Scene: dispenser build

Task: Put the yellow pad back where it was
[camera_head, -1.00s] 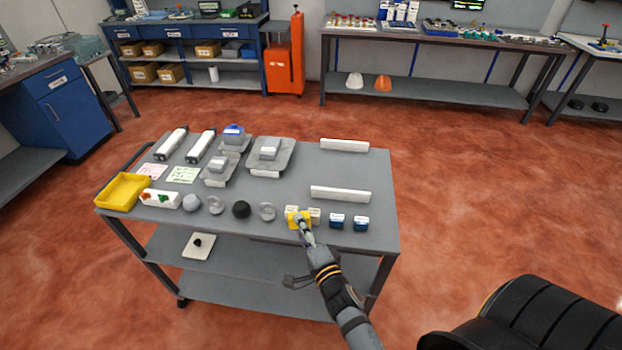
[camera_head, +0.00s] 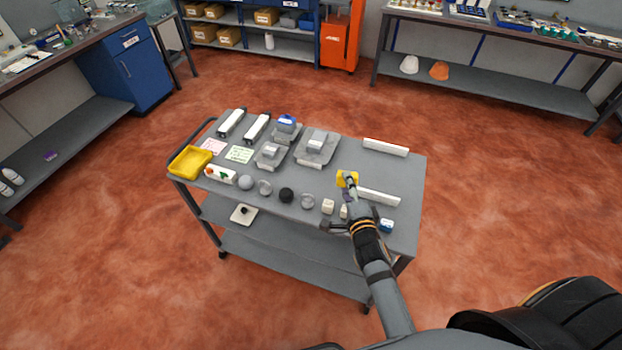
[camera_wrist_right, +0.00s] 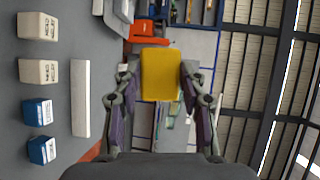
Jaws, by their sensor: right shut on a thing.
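The yellow pad (camera_wrist_right: 161,75) is between the two fingers of my right gripper (camera_wrist_right: 160,85) in the right wrist view, and the fingers are shut on its sides. In the head view the yellow pad (camera_head: 346,179) shows at the tip of my right gripper (camera_head: 349,184), over the grey cart top near the front white bar (camera_head: 378,197). The wrist view shows it raised clear of the cart top. My left gripper is not in view.
Two cream blocks (camera_head: 328,206) and blue blocks (camera_head: 386,225) stand along the cart's front edge, partly behind my arm. Round knobs (camera_head: 286,195) stand left of them. A yellow tray (camera_head: 190,161) is at the left end. A second white bar (camera_head: 386,147) lies at the back right.

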